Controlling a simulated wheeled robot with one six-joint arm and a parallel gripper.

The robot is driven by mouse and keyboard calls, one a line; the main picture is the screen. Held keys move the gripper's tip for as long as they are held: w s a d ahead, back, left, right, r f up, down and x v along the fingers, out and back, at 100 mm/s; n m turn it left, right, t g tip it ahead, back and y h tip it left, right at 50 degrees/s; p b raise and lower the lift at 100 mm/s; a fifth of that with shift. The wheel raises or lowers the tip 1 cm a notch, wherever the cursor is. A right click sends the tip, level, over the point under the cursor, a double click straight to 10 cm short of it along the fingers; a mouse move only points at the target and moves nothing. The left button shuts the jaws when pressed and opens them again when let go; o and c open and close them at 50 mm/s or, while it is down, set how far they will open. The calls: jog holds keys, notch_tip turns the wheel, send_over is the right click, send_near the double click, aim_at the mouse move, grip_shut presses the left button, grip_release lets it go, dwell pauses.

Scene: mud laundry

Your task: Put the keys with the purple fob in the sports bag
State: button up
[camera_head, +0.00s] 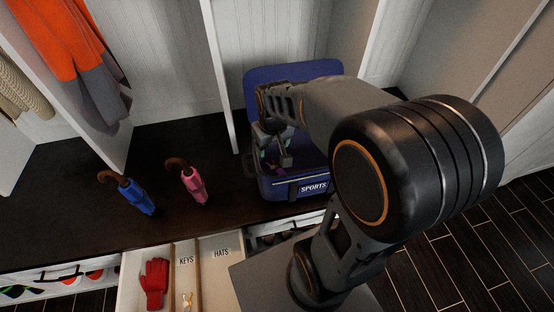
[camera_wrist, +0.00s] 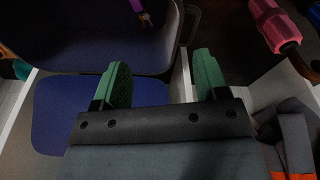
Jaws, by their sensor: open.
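The blue sports bag (camera_head: 313,188) stands open on the dark bench with its lid raised at the back; its blue lining also fills much of the wrist view (camera_wrist: 60,115). My gripper (camera_head: 274,145) is over the bag's opening. Its two green fingers stand apart with nothing between them in the wrist view (camera_wrist: 162,82). A small purple thing, likely the purple fob (camera_head: 285,161), shows inside the bag opening below my gripper. It also shows at the top edge of the wrist view (camera_wrist: 149,9), beyond the fingertips. The keys on it are not clear.
An open drawer below has a KEYS compartment (camera_head: 188,272) with other small keys (camera_head: 187,300), a HATS compartment (camera_head: 218,275), and red gloves (camera_head: 154,283). A white divider (camera_head: 219,75) rises beside the bag.

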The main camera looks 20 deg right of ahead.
jog(key=s+a+r+t, duration=0.1)
jog(key=s+a+r, duration=0.1)
jog(key=s, duration=0.6)
jog(key=shift+r+m, duration=0.4)
jog(key=shift+r, duration=0.2)
jog(key=shift+s+a+r, duration=0.1)
